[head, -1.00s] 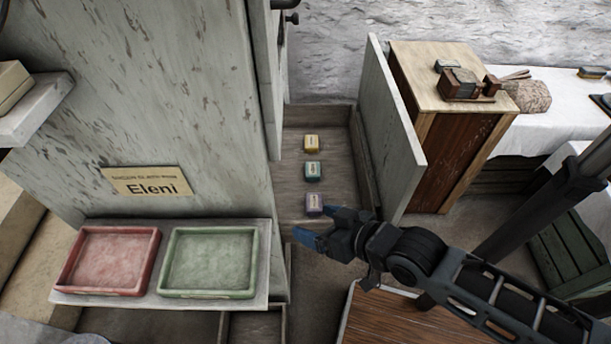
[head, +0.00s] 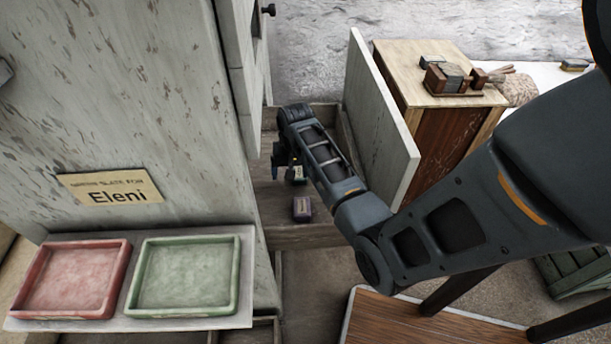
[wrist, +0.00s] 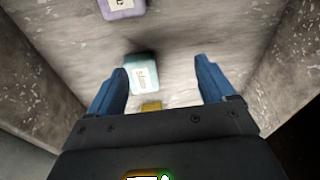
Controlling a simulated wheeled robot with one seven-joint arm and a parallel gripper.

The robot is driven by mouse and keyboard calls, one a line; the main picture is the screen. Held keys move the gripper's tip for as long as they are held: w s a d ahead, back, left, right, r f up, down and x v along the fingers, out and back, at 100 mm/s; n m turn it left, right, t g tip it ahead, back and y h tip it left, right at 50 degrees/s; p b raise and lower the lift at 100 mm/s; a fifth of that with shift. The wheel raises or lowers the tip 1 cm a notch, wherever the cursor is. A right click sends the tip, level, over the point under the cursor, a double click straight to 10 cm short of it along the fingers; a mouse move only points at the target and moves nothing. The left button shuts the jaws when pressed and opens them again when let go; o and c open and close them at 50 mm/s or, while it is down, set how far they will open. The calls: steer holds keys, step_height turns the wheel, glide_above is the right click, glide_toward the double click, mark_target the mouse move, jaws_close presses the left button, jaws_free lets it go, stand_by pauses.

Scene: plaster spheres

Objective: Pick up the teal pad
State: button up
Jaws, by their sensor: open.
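The teal pad (wrist: 141,76), a small block with a pale label, lies between the finger lines of my gripper (wrist: 161,68) in the wrist view, nearer the left finger. Both blue fingers are spread and nothing is held. I cannot tell the exact height of the fingers above the pad. In the head view the teal pad (head: 299,176) is partly hidden by my arm. My gripper is mostly hidden there too, pointing down into the wooden bay.
The purple pad (head: 302,208) lies nearer the bay's front; the yellow pad (wrist: 151,107) shows partly behind my gripper's body. A grey panel (head: 383,115) bounds the bay on the right. Red (head: 72,281) and green (head: 186,278) trays sit on a shelf at the left.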

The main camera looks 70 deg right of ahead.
mark_target(299, 171)
steer(key=shift+m+g+y, duration=0.4)
steer(key=shift+g, duration=0.3)
steer(key=d, duration=0.1)
steer(key=d+r, duration=0.1)
steer(key=d, duration=0.1)
steer(key=d+r, duration=0.1)
steer(key=d, duration=0.1)
steer(key=shift+s+r+b, duration=0.1)
steer(key=shift+s+b, duration=0.2)
steer(key=shift+s+d, duration=0.1)
steer(key=f, duration=0.5)
steer(key=f+b, duration=0.1)
steer(key=f, duration=0.1)
steer(key=shift+d+f, duration=0.3)
steer(key=c, duration=1.1)
step_height(299, 171, up, 10)
steer(key=shift+r+p, duration=0.1)
steer(key=shift+p, duration=0.6)
